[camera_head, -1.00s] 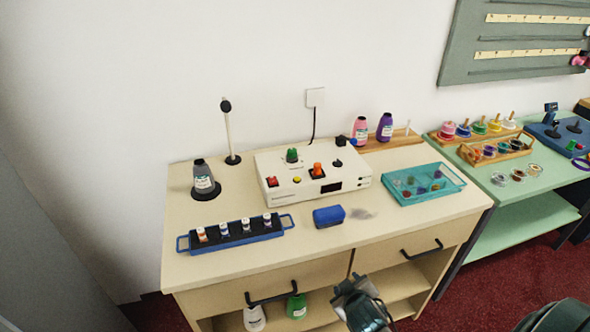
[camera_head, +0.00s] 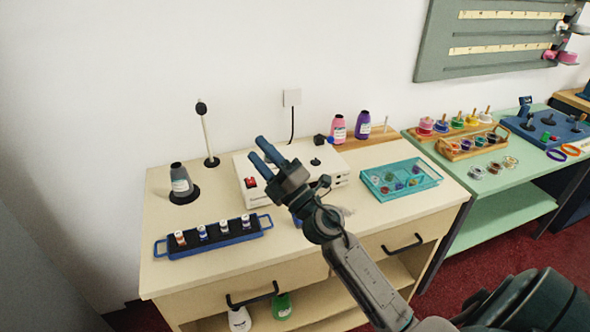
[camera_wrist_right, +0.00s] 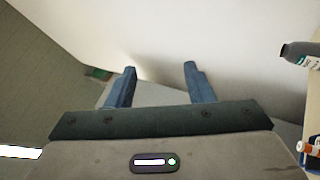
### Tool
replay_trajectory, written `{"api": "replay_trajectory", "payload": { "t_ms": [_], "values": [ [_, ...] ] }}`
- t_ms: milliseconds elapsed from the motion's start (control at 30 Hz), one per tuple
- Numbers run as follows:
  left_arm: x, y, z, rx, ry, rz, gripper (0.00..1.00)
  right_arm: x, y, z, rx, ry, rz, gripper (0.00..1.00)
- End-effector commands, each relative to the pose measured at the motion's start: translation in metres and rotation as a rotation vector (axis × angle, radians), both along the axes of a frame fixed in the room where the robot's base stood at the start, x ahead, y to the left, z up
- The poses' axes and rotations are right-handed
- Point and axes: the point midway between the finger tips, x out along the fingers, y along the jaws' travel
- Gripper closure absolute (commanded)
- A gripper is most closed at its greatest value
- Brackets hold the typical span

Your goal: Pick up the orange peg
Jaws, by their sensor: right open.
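The orange peg is not visible now; my right gripper and forearm cover the part of the white control box (camera_head: 245,163) where an orange knob-like piece stood. The green piece on that box is hidden too. My right gripper (camera_head: 258,150) is over the box in the head view, its two blue fingers apart and pointing up and left. In the right wrist view the gripper (camera_wrist_right: 160,68) is open, with nothing between its fingers. My left gripper is not in view.
A blue rack (camera_head: 215,239) of small vials and a grey bottle (camera_head: 181,180) stand left of the box. A teal tray (camera_head: 375,192) is to its right. Pink (camera_head: 338,130) and purple (camera_head: 362,125) bottles stand behind. A thin post (camera_head: 206,135) rises at the back left.

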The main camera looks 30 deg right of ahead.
Motion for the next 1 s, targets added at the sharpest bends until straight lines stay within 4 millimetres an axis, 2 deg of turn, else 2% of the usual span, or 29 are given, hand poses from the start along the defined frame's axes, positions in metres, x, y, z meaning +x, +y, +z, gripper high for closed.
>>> {"api": "replay_trajectory", "payload": {
  "t_ms": [67, 200, 300, 367, 467, 567, 633, 800, 900, 1000],
  "values": [
    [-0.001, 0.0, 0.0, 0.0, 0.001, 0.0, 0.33, 0.013, 0.021, 0.01, -0.209, -0.053, 0.066, 0.53],
    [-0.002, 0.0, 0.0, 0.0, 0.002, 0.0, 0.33, 0.036, 0.048, 0.004, -0.58, -0.074, 0.169, 0.53],
    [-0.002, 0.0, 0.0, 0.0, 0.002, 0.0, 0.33, 0.054, 0.052, -0.011, -0.841, -0.036, 0.229, 0.53],
    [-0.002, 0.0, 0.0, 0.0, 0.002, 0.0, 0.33, 0.065, 0.047, -0.022, -0.991, 0.01, 0.259, 0.53],
    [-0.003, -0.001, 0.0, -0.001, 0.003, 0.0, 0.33, 0.082, 0.027, -0.04, -1.227, 0.122, 0.3, 0.53],
    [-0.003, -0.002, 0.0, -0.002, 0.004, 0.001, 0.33, 0.095, -0.008, -0.054, -1.434, 0.282, 0.329, 0.53],
    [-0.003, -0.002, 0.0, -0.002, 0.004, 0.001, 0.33, 0.101, -0.038, -0.059, -1.555, 0.419, 0.342, 0.53],
    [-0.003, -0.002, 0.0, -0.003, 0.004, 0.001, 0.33, 0.096, -0.11, -0.057, -1.729, 0.766, 0.364, 0.53],
    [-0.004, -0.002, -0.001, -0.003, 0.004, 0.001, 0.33, 0.087, -0.139, -0.051, -1.765, 0.921, 0.372, 0.53],
    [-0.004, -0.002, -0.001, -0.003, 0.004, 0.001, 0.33, 0.081, -0.154, -0.046, -1.776, 1.015, 0.375, 0.53]
  ]
}}
